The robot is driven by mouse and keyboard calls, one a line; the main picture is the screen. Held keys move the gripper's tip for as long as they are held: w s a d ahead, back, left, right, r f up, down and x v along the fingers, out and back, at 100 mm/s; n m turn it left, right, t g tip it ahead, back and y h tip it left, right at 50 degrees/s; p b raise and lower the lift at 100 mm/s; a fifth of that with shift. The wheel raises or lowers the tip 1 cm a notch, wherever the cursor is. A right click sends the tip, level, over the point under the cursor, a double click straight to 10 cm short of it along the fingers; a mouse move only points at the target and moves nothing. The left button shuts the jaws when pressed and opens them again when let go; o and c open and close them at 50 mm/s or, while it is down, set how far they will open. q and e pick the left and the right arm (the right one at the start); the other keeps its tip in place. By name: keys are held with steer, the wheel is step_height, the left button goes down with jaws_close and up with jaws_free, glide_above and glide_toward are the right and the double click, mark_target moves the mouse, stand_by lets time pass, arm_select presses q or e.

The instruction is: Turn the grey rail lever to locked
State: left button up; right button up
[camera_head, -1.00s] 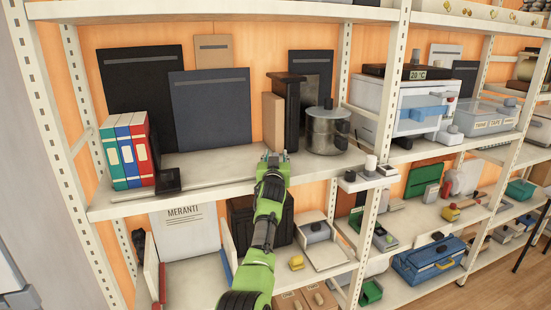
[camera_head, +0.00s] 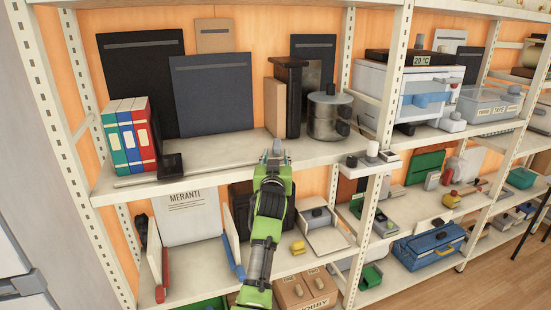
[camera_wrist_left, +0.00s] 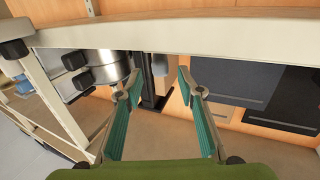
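A thin light-grey rail (camera_head: 215,171) runs along the front of the middle shelf (camera_head: 240,164), with a black block (camera_head: 172,166) near its left end. I cannot pick out a grey lever with certainty, nor tell its position. My left gripper (camera_head: 275,150) is at the shelf's front edge, right of the block and apart from it, and its arm hides part of the edge. In the left wrist view the gripper (camera_wrist_left: 157,88) has its teal-padded fingers spread with nothing between them. A dark stand shows beyond them. My right gripper is out of view.
Behind my gripper stand a black stand (camera_head: 289,98) and a metal pot (camera_head: 328,117). Binders (camera_head: 128,138) stand at the left, dark panels (camera_head: 213,95) at the back. A small white bracket with knobs (camera_head: 371,160) juts out at the right. The shelf between block and gripper is clear.

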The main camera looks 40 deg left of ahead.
arm_select(q)
steer(key=shift+s+d, duration=0.25)
steer(key=shift+s, duration=0.05)
steer(key=shift+c, duration=0.4)
